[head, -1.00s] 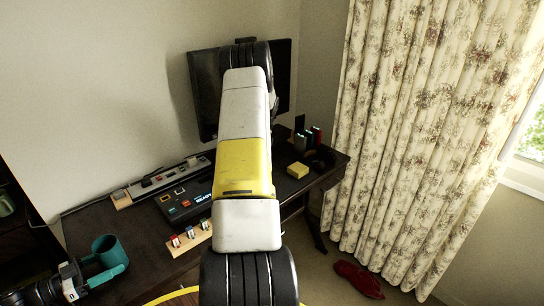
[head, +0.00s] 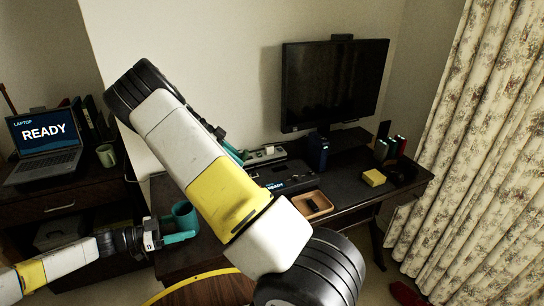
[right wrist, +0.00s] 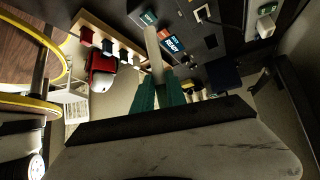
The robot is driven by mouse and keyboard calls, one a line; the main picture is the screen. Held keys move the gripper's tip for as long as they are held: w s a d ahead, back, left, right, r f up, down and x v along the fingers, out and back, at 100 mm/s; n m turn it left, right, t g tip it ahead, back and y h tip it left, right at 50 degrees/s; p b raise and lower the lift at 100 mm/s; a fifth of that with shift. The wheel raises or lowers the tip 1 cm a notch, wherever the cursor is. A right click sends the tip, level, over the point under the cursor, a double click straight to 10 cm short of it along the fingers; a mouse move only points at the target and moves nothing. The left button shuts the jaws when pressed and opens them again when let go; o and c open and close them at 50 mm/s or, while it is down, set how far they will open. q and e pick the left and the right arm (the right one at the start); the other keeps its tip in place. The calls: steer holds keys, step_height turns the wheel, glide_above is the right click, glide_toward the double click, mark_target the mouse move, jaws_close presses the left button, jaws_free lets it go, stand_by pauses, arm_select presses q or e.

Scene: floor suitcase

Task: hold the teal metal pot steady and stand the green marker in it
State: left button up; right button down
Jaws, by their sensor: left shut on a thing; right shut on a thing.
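The teal metal pot (head: 185,214) is upright at the left end of the dark desk, its opening facing up. My left gripper (head: 180,237) is shut on its near side. My right arm crosses the middle of the head view, and my right gripper (head: 233,151) is behind it, up and right of the pot. In the right wrist view its teal fingers (right wrist: 167,93) are shut on a slim pale stick, seemingly the green marker (right wrist: 154,50). Its green colour does not show there. The marker is apart from the pot.
On the desk are a wooden tray (head: 312,206), a yellow block (head: 374,177), a dark panel (head: 290,184) and a power strip (head: 265,154). A monitor (head: 333,85) stands behind.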

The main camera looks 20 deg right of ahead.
steer(key=s+a+r+n+t+h, duration=0.1)
steer(key=s+a+r+n+h, duration=0.2)
steer(key=a, duration=0.9)
steer(key=s+a+r+t+h, duration=0.15)
steer(key=s+a+r, duration=0.25)
steer(key=a, duration=0.7)
step_height(320, 180, down, 13)
steer(key=shift+f+g+h, duration=0.15)
steer(key=shift+g+h, duration=0.2)
steer(key=shift+h, duration=0.1)
steer(key=shift+s, duration=0.1)
steer(key=c, duration=1.3)
jaws_free()
steer(key=shift+o, duration=0.2)
steer(key=v, duration=0.7)
steer(key=shift+a, duration=0.25)
